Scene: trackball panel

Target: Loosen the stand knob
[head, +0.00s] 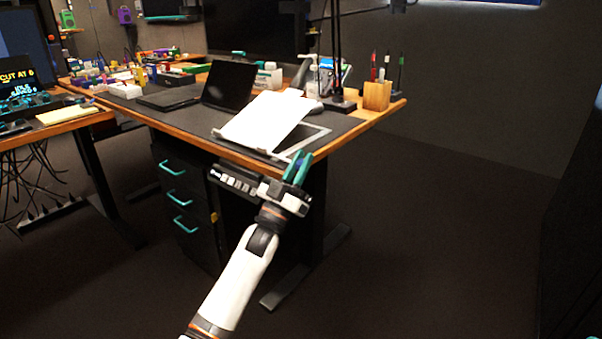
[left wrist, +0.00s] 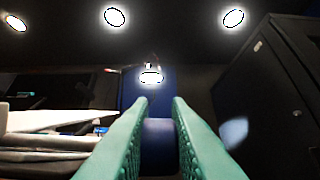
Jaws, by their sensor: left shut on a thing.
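The stand (head: 281,153) holds a white sheet (head: 265,120) tilted on the front part of the desk. My left gripper (head: 299,162) is at the desk's front edge, beside the lower right of the stand. In the left wrist view its two teal fingers (left wrist: 160,108) are shut on a dark blue-purple round knob (left wrist: 159,142), which sits between them. In the head view the fingers mostly hide the knob. How it joins the stand cannot be seen. My right gripper is not in view.
The desk (head: 375,112) has a dark laptop (head: 230,86), a lamp base (head: 339,106) and a wooden pen holder (head: 377,95) behind the stand. Several small coloured items crowd its left part. A drawer unit (head: 184,200) stands below.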

